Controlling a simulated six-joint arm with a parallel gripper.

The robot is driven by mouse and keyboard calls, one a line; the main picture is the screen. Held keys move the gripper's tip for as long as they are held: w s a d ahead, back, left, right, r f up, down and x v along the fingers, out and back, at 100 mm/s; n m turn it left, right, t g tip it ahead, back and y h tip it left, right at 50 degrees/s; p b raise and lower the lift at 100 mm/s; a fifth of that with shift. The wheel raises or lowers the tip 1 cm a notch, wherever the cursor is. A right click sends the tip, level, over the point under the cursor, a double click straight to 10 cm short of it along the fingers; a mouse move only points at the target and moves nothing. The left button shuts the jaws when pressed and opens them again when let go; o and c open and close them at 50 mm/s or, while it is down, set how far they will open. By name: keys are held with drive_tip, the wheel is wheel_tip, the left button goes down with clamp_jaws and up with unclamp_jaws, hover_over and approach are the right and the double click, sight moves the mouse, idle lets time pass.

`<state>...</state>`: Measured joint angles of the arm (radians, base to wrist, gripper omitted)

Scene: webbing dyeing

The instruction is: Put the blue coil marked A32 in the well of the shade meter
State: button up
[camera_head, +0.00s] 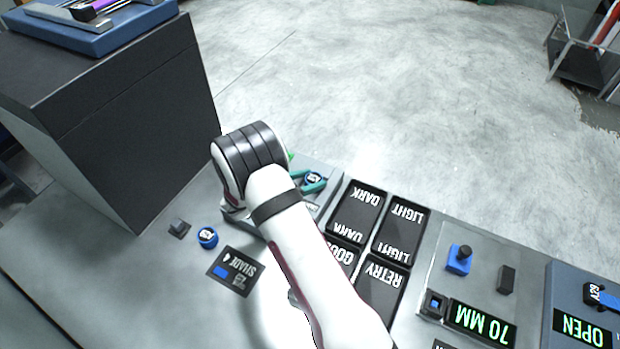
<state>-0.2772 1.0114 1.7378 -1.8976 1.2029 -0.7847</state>
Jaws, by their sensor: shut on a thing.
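My gripper (312,183) shows past my wrist, with its teal fingers shut around a small blue coil (314,178) that has a white marking on its dark top. The marking is too small to read surely. The coil is over a grey block-like device (325,205), partly hidden by my arm. Whether the coil touches this device or sits in a well, I cannot tell. A dark panel marked SHADE (235,270) with a blue patch lies on the bench to the left of my arm.
Another blue coil (207,237) stands on the bench beside a small grey block (179,228). Black trays marked DARK (357,212), LIGHT (402,235) and RETRY (380,290) lie to the right. A 70 MM display (483,322) is farther right. A dark cabinet (115,120) rises at left.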

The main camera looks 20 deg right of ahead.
drive_tip(key=o, duration=1.3)
drive_tip(key=shift+f, duration=0.1)
drive_tip(key=shift+o, duration=0.2)
